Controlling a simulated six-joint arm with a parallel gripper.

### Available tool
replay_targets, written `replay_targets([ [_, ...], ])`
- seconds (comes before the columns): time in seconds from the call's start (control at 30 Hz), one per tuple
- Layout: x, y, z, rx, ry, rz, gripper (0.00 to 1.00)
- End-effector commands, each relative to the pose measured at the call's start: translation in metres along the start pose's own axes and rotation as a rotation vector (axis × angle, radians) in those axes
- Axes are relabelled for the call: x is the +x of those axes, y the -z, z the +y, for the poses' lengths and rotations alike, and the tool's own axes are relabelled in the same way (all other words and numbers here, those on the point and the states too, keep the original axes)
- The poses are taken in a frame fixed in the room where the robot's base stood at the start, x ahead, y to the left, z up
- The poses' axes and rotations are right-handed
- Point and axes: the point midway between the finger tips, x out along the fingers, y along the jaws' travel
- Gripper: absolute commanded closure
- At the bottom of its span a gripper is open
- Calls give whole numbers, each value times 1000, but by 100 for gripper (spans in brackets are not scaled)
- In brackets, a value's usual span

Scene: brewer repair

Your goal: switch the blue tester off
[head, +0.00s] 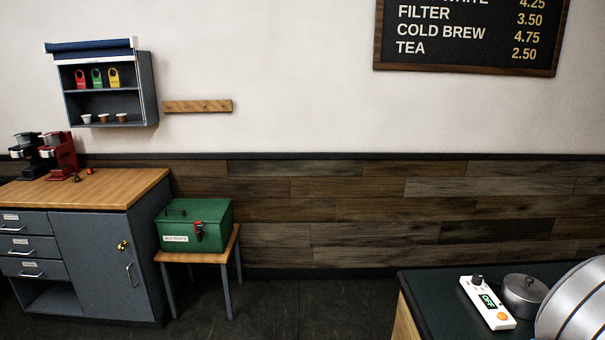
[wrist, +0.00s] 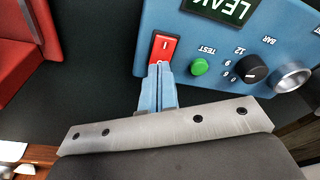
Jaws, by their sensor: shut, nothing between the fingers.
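The blue tester (wrist: 225,45) fills the upper right of the wrist view, seen tilted. Its dark display (wrist: 220,8) reads "LEAK" in pale letters, so it is lit. Its red rocker switch (wrist: 164,45) has a white mark and sits at the lower left of the panel. My gripper (wrist: 161,66) is shut and empty, its fingertips at the lower end of the switch. I cannot tell whether they touch it. A green TEST button (wrist: 199,67) and a black BAR knob (wrist: 251,68) lie to the right. The head view does not show the tester.
A metal port (wrist: 292,77) is at the tester's right. A red object (wrist: 25,50) stands at the left of the wrist view. In the head view, a white device (head: 487,303) reading "OFF" and a lidded metal pot (head: 524,293) sit on the dark counter (head: 430,300).

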Motion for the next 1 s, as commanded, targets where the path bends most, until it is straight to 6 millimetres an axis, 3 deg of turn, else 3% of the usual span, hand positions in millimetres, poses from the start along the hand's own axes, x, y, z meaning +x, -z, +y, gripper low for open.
replay_targets([
  [0.47, 5, -1, 0, 0, 0, 0, 100],
  [1.0, -36, 6, 0, 0, -1, 2, 100],
])
